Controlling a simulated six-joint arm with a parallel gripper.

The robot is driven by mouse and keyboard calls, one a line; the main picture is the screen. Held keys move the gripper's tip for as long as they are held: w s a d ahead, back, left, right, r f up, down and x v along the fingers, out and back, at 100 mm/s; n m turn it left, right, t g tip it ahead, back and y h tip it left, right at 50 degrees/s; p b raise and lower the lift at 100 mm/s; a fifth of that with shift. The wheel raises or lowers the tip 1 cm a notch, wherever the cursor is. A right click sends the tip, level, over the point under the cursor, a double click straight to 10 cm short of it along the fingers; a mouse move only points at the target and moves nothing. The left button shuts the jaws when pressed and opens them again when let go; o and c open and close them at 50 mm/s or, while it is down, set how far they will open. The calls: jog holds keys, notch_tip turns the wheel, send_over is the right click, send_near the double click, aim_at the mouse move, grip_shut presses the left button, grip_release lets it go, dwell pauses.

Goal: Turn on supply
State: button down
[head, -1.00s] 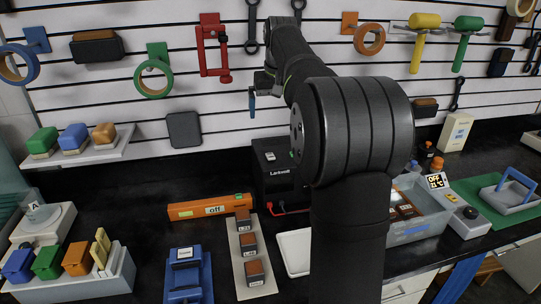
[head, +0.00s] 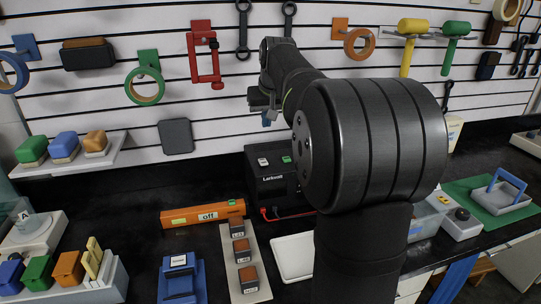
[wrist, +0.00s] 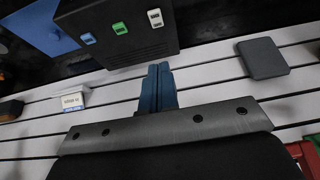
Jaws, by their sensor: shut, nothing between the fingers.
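The supply looks to be the black box marked Larkwell (head: 272,187), standing on the dark bench against the slatted wall. A white switch (head: 263,161) and a green switch (head: 287,159) show on its top. In the wrist view the box (wrist: 125,40) fills the upper part, with a blue switch (wrist: 88,39), a green switch (wrist: 120,28) and a white switch (wrist: 155,18) in a row. My gripper (head: 267,119) is above the box, apart from it. Its blue fingers (wrist: 158,68) are shut and empty. My arm hides the box's right side in the head view.
An orange bar reading "off" (head: 203,215) lies in front of the box at left. Red and black leads (head: 288,215) run from the box's front. A row of small blocks on a pale strip (head: 248,270) and a white tray (head: 291,258) are nearer. Tools hang on the wall.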

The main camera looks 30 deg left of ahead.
jog(key=shift+s+d+f+t+y, duration=0.85)
jog(key=shift+d+f+t, duration=0.1)
jog(key=shift+f, duration=0.2)
send_over(263, 162)
jog(key=s+d, duration=0.2)
jog(key=f, duration=0.7)
jog(key=shift+w+a+f, duration=0.2)
jog(key=shift+w+f, duration=0.05)
jog(key=shift+f, duration=0.1)
notch_tip(263, 162, down, 3)
jog(key=shift+f, duration=0.15)
jog(key=shift+d+f, duration=0.1)
jog(key=shift+f, duration=0.35)
jog(key=shift+s, duration=0.1)
